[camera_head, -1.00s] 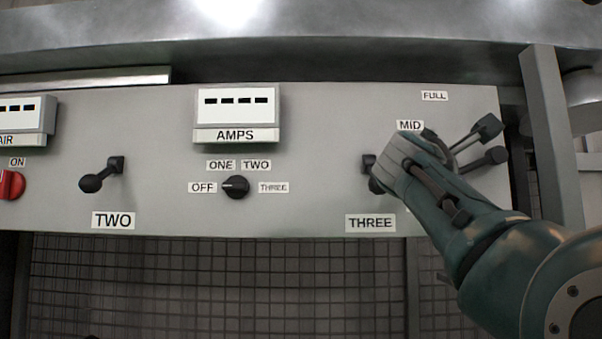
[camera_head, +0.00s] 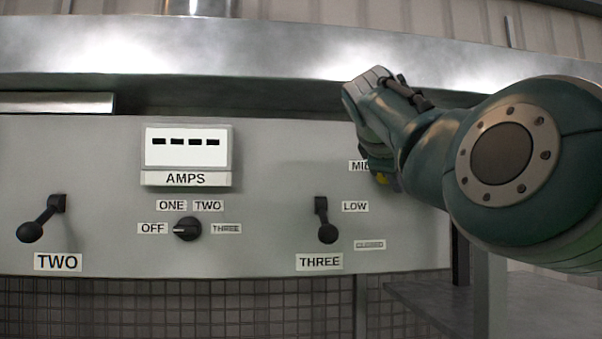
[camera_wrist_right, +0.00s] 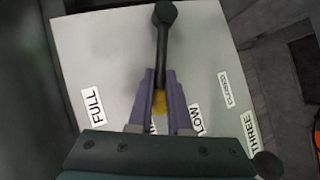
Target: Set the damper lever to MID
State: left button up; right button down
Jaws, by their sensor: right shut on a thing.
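The damper lever (camera_wrist_right: 162,50) is a black rod with a round black end at the top of the right wrist view. Its yellow part (camera_wrist_right: 159,101) sits between the purple fingers of my right gripper (camera_wrist_right: 160,100), which is shut on it. The lever points at the partly hidden label between FULL (camera_wrist_right: 93,106) and LOW (camera_wrist_right: 196,119). My left gripper is not in view.
A metal ledge (camera_head: 250,60) runs above the panel.

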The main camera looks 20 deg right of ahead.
jog(key=shift+w+a+r+y, duration=0.2)
jog(key=shift+a+r+y, duration=0.1)
jog(key=shift+y, duration=0.1)
jog(key=c, duration=0.8)
grip_release()
jog(key=shift+c, duration=0.2)
jog(key=shift+d, duration=0.15)
jog(key=b+v, duration=0.7)
jog(key=v, duration=0.3)
jog(key=shift+f, duration=0.1)
